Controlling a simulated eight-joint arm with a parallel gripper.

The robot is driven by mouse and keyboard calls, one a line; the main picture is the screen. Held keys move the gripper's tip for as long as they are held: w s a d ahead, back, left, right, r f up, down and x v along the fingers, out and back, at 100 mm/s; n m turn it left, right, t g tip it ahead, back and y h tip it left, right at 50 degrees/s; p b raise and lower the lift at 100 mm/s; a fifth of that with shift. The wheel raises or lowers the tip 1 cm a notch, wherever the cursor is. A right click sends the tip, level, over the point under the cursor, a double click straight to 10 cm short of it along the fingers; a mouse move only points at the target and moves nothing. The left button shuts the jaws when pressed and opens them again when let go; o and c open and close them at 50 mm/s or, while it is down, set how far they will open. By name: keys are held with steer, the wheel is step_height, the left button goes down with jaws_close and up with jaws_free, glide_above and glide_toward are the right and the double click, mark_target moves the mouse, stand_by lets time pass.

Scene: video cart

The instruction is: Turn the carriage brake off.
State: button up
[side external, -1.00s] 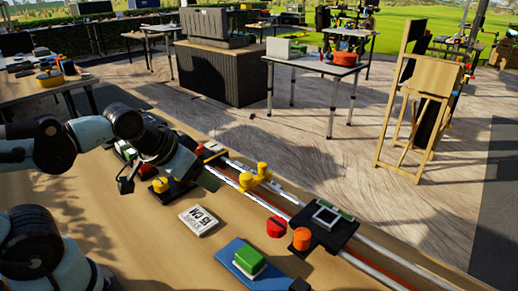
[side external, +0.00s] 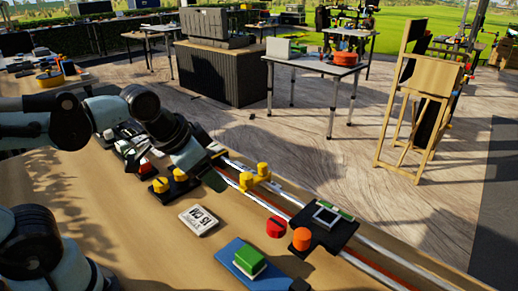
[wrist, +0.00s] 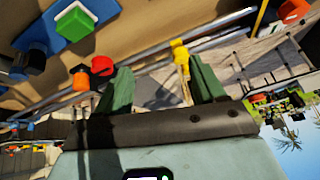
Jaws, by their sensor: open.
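A black carriage plate (side external: 345,232) with a white-framed square on it sits on the twin metal rails (side external: 385,258) in the side view. Beside its near left corner are a red knob (side external: 277,227) and an orange knob (side external: 302,239); which one is the brake I cannot tell. In the wrist view the red knob (wrist: 102,66) and orange knob (wrist: 81,80) are left of my gripper (wrist: 163,82). My gripper is open, its green fingers apart with nothing held. In the side view it is left of the carriage, near the rails, apart from both knobs.
A yellow double-post piece (side external: 262,172) stands at the rails between my gripper and the carriage. Yellow knobs on a black base (side external: 185,190), a white sign (side external: 198,219) and a green block (side external: 250,261) on a blue plate (side external: 232,251) are on the near tabletop.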

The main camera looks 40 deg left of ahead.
steer(key=w+d+r+m+g, duration=0.3)
steer(key=d+m, duration=0.2)
steer(key=m, duration=0.3)
steer(key=m+g, duration=0.3)
steer(key=m, duration=0.6)
glide_toward(276, 222)
steer(key=shift+m, duration=0.3)
step_height(276, 222, down, 9)
steer(key=shift+d+r, duration=0.1)
steer(key=c, duration=1.1)
steer(key=shift+o, duration=0.2)
